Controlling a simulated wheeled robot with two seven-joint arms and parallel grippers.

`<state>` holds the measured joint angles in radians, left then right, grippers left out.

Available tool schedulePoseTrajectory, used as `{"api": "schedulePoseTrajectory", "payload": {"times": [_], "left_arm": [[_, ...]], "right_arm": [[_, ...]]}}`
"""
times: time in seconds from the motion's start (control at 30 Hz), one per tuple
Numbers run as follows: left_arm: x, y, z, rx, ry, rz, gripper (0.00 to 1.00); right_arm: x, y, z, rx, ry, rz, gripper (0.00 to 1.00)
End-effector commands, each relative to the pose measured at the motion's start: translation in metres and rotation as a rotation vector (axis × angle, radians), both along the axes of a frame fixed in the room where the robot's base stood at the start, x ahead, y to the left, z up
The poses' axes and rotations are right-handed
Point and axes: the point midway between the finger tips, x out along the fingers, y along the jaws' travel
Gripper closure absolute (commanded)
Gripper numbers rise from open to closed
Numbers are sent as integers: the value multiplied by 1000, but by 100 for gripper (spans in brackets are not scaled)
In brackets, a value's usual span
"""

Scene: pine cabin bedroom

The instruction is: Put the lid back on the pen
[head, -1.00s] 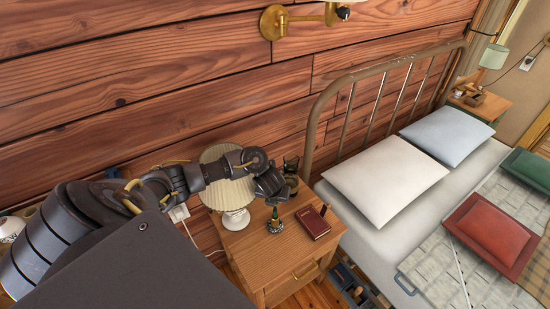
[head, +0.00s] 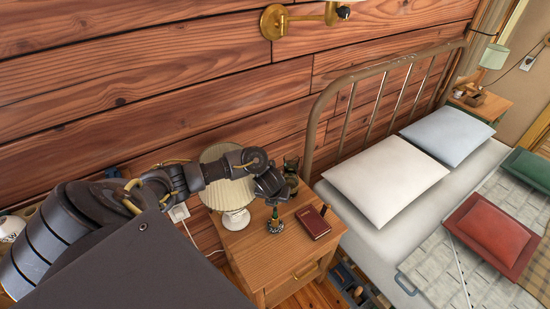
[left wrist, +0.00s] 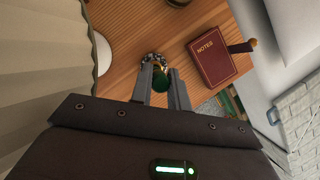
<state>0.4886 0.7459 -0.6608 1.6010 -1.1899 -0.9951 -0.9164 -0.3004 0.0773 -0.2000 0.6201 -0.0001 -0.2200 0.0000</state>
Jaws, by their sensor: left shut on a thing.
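A narrow green upright part (head: 275,213) shows between gripper and stand. I cannot tell whether it is lid or pen, or whether they touch. My right gripper is in neither view.
A dark red notebook (head: 313,223) marked NOTES lies right of the stand, with a dark pen-like item (left wrist: 242,47) at its edge. A white-based lamp (head: 236,219) stands left, and a dark mug (head: 291,164) stands behind. The nightstand's front (head: 262,262) is clear.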

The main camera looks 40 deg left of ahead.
Motion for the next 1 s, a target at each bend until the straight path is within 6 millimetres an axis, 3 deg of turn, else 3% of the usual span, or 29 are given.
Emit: {"api": "schedulePoseTrajectory", "payload": {"times": [0.4, 0.43, 0.6, 0.8, 1.0], "left_arm": [[0, 0, -1, 0, 0, 0, 100], [0, 0, -1, 0, 0, 0, 80], [0, 0, -1, 0, 0, 0, 58], [0, 0, -1, 0, 0, 0, 57], [0, 0, -1, 0, 0, 0, 35]], "right_arm": [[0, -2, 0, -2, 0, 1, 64], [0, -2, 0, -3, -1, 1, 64], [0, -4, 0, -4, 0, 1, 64], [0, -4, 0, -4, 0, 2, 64], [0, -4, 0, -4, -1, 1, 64]]}}
